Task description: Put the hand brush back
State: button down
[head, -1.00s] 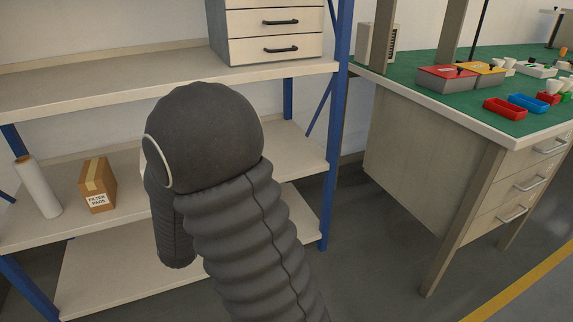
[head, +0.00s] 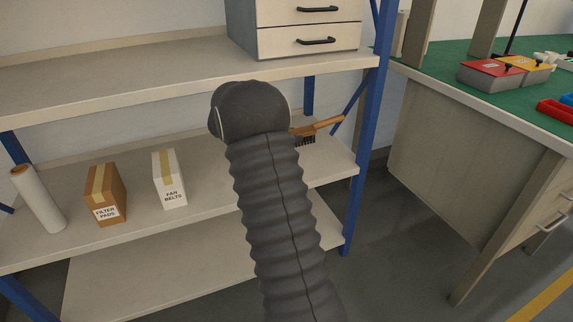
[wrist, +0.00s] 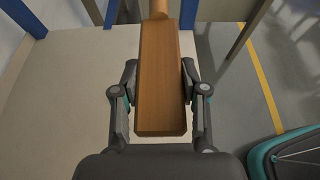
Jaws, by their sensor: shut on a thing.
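The hand brush (head: 318,128) has a wooden handle and back with dark bristles. In the head view it shows to the right of my arm, over the right end of the middle shelf (head: 215,210). In the wrist view the brush's wooden block (wrist: 161,80) lies between the fingers of my gripper (wrist: 161,105), with its handle pointing away at the top. My gripper is shut on the block. In the head view my arm hides the gripper. I cannot tell whether the bristles touch the shelf.
A white box marked fan belts (head: 170,180), a brown box marked filter pads (head: 104,195) and a white roll (head: 38,198) stand on the same shelf. A blue upright (head: 366,130) is close right of the brush. A drawer unit (head: 305,28) stands on the shelf above.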

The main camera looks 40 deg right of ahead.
notch_tip(320, 180, down, 6)
jog(key=shift+w+a+r, duration=0.1)
jog(key=shift+f, duration=1.95)
jog(key=shift+f, duration=0.2)
jog(key=c, duration=0.6)
grip_release()
jog(key=shift+r, duration=0.1)
